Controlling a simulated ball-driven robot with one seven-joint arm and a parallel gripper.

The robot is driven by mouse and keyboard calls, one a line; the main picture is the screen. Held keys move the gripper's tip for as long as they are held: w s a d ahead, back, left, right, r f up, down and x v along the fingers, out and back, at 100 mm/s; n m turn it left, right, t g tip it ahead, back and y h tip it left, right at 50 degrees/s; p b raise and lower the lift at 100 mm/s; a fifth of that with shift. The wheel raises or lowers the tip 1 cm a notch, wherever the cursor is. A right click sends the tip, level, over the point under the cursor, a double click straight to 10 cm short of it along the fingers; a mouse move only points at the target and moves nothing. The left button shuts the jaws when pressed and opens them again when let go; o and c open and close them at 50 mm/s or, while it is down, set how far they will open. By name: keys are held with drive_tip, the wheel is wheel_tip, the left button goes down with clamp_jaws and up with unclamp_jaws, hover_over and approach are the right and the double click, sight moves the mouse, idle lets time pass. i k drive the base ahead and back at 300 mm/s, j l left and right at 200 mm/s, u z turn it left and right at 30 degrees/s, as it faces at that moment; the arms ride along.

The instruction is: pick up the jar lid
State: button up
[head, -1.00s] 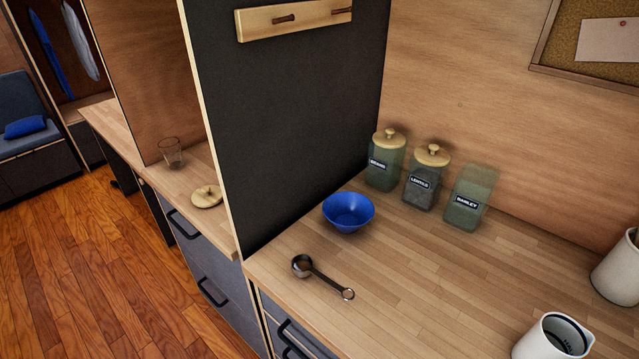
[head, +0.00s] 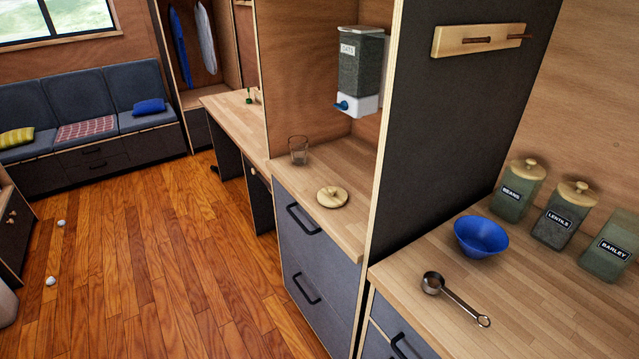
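The jar lid (head: 332,197) is a round, pale wooden disc with a small knob on top. It lies knob up on the lower wooden counter, left of the dark partition, near the counter's front edge. Nothing covers it. The barley jar (head: 607,254) on the right counter shows no wooden lid, while the beans jar (head: 518,190) and the lentils jar (head: 564,213) have lids like this one. My gripper is not in view.
A clear glass (head: 298,150) stands behind the lid, and an oats dispenser (head: 360,70) hangs above the same counter. The dark partition (head: 450,120) separates it from the right counter, which holds a blue bowl (head: 481,237) and a measuring scoop (head: 455,298). Wooden floor (head: 170,260) lies open at left.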

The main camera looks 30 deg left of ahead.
sight(333, 197)
drive_tip(key=i+j, duration=0.15)
drive_tip(key=j, duration=0.4)
drive_tip(key=i+j, duration=0.1)
drive_tip(key=j, duration=0.4)
drive_tip(key=i+j+z, duration=0.1)
drive_tip(key=j, duration=0.45)
drive_tip(key=i+j, duration=0.15)
drive_tip(key=j, duration=0.35)
drive_tip(key=i+j, duration=0.1)
drive_tip(key=j, duration=0.45)
